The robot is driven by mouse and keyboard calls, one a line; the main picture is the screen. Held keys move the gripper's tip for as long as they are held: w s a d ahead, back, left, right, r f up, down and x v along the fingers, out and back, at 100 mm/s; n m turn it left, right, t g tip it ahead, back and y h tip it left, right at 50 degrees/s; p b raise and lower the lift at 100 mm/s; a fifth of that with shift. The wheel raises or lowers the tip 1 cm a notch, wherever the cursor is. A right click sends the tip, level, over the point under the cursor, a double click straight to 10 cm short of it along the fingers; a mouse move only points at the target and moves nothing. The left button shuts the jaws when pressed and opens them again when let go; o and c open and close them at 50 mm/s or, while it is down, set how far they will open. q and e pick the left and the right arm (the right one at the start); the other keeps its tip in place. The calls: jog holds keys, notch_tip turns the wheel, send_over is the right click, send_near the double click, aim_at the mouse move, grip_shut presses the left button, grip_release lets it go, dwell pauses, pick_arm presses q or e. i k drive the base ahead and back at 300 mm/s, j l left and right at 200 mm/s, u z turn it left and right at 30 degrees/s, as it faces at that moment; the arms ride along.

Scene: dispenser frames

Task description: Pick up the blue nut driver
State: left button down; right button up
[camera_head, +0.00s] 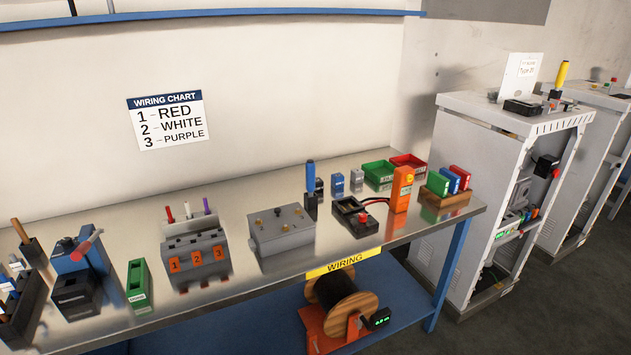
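A tool with a blue handle (310,174), which looks like the blue nut driver, stands upright in a small dark holder (311,206). It is on the metal workbench (225,280), right of the middle, just right of a grey box with brass knobs. Its lower end is hidden in the holder. Neither of my grippers is in view.
The grey box (281,230) stands close left of the holder. A black meter (354,217) and an orange device (402,189) stand to its right. Small blue and grey blocks sit behind. Further left is a grey terminal block (195,251). A white cabinet (480,190) stands right of the bench.

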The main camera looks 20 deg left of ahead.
aim_at(310, 164)
jog(key=i+l+u, duration=0.15)
jog(key=u, duration=0.45)
jog(key=i+l+u, duration=0.3)
jog(key=l, duration=0.2)
jog(key=i+l+u, duration=0.15)
jog(key=l, duration=0.15)
jog(key=i+l, duration=0.1)
jog(key=l, duration=0.3)
jog(key=i+l+u, duration=0.15)
jog(key=l, duration=0.3)
